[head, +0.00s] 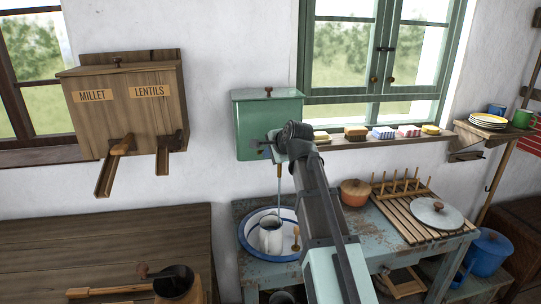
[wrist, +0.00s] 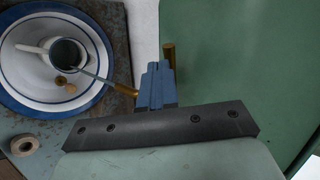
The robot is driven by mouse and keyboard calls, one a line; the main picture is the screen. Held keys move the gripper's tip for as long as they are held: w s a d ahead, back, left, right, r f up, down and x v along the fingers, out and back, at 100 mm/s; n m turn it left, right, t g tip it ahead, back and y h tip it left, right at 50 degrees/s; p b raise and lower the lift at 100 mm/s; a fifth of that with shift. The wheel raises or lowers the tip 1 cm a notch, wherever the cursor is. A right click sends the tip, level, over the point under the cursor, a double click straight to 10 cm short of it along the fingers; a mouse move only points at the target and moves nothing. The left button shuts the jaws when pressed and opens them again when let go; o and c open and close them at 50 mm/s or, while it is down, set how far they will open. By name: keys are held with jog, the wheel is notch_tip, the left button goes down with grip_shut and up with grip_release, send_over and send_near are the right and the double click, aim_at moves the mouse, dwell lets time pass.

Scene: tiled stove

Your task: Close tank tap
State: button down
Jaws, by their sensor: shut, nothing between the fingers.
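The green water tank (head: 267,112) hangs on the wall left of the green window; its side fills the right of the wrist view (wrist: 235,70). In the wrist view, a brass tap part (wrist: 169,54) stands by the tank face, and another brass piece (wrist: 125,90) shows left of my fingers. A thin water stream (head: 279,185) runs down toward the white jug (head: 271,238) in the basin. My gripper (wrist: 155,68) is shut and empty, right beside the tap parts. I cannot tell whether it touches them. In the head view, my wrist hides most of the tap.
The blue-rimmed basin (head: 249,243) stands on the worn blue table (head: 362,222) below the tank. A wooden millet and lentils dispenser (head: 125,95) hangs at left. The windowsill (head: 375,141) at right holds several soaps and sponges.

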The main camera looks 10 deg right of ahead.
jog(key=shift+w+a, duration=0.7)
jog(key=shift+w, duration=0.1)
jog(key=s+r, duration=0.5)
jog(key=s, duration=0.7)
jog(key=shift+a, duration=0.1)
dwell(0.7)
